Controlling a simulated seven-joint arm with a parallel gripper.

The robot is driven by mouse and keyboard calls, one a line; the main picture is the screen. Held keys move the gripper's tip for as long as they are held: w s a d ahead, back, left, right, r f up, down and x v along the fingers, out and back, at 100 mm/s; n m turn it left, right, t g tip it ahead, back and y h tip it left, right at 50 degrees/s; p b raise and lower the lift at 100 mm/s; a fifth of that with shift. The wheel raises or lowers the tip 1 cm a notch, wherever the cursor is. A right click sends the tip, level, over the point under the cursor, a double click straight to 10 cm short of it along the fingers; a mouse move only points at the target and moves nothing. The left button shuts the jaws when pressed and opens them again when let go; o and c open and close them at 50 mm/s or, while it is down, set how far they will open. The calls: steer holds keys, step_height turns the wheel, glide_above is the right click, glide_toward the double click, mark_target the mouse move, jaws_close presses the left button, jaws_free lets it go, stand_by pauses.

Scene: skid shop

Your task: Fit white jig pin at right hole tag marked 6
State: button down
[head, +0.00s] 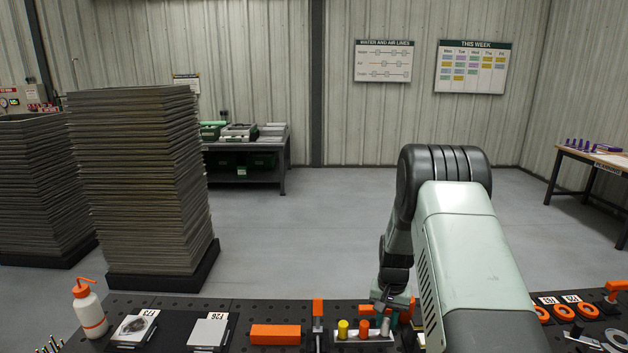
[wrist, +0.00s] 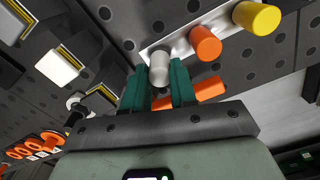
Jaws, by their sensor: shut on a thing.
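The white jig pin (wrist: 160,66) stands at one end of a pale pin rack (wrist: 181,43), in line with an orange pin (wrist: 205,43) and a yellow pin (wrist: 257,17). In the head view the white pin (head: 386,327) is at the rack's right end. My gripper (wrist: 159,72) has its two teal fingers shut on the white pin. In the head view my gripper (head: 391,303) is over the rack's right end, partly hidden by my arm. I cannot make out a tag marked 6 or its hole in either view.
My arm covers the bench right of the rack.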

mark_target(386, 321)
steer(key=shift+r, duration=2.65)
steer(key=s+a+f, duration=0.2)
steer(key=s+a, duration=1)
steer(key=a, duration=0.1)
steer(key=shift+a, duration=0.25)
steer(key=shift+f, duration=0.3)
steer(key=shift+f, duration=0.2)
steer(key=shift+f, duration=1.4)
